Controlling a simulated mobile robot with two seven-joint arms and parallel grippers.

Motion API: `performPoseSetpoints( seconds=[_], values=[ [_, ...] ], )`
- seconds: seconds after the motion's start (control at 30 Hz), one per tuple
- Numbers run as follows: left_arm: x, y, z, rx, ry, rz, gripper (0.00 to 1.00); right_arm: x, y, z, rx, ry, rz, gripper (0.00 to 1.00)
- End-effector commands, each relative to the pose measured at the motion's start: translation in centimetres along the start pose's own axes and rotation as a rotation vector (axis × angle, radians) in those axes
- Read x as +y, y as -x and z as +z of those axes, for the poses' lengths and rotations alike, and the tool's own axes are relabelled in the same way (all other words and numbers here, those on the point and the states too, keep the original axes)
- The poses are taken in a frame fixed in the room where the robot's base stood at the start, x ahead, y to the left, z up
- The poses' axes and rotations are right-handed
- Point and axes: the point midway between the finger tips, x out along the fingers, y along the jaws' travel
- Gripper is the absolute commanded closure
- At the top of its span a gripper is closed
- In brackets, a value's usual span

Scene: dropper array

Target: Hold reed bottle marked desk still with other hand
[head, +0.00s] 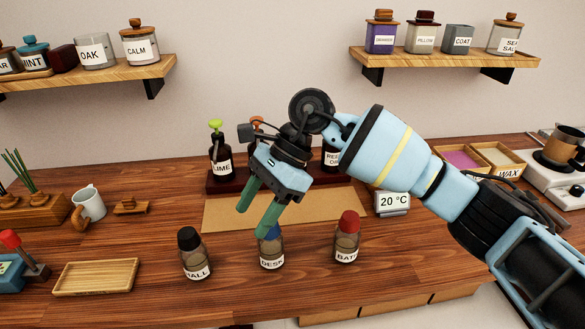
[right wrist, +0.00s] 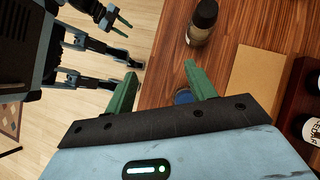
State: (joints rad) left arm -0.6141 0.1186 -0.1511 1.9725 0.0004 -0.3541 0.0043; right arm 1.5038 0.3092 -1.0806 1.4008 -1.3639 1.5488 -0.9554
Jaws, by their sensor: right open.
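The reed bottle marked DESK (head: 272,250) has a blue cap and stands upright on the wooden table, between the black-capped HALL bottle (head: 195,257) and the red-capped BATH bottle (head: 347,240). My right gripper (head: 254,224) is open, its green fingers pointing down at the DESK bottle. One finger hides part of the blue cap. In the right wrist view, the cap (right wrist: 183,97) shows partly between the fingers; I cannot tell whether they touch it. What seems to be my left gripper (right wrist: 121,19) shows small at the top left there; its opening is unclear.
A dark rack with bottles, one marked LIME (head: 221,160), stands behind a tan mat (head: 225,215). A wooden tray (head: 97,276) and a mug (head: 90,203) are at left. A 20 °C display (head: 393,203) stands right, near the WAX trays (head: 508,171).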

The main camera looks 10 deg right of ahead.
Motion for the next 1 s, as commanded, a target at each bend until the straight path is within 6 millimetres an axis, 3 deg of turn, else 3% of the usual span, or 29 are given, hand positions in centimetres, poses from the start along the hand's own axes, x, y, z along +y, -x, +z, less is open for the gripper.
performPoseSetpoints(
  seconds=[0.1, 0.2, 0.4, 0.67, 1.0],
  values=[
    [0.0, 0.0, 0.0, 0.0, 0.0, 0.0, 0.64, -1.2, 4.2, -1.2, 0.144, -0.002, -0.062, 0.45],
    [0.0, 0.0, 0.0, 0.0, 0.0, 0.0, 0.64, -1.7, 6.5, -2.9, 0.213, -0.066, -0.085, 0.45],
    [0.0, 0.0, 0.0, -0.001, 0.0, 0.0, 0.64, -1.9, 8.4, -4.5, 0.262, -0.143, -0.103, 0.45],
    [0.0, 0.0, 0.0, 0.0, 0.0, 0.0, 0.64, -2.0, 8.1, -4.7, 0.264, -0.15, -0.103, 0.45],
    [0.0, 0.0, 0.0, 0.0, 0.0, 0.0, 0.64, -2.3, 3.4, -6.0, 0.262, -0.15, -0.1, 0.45]
  ],
)
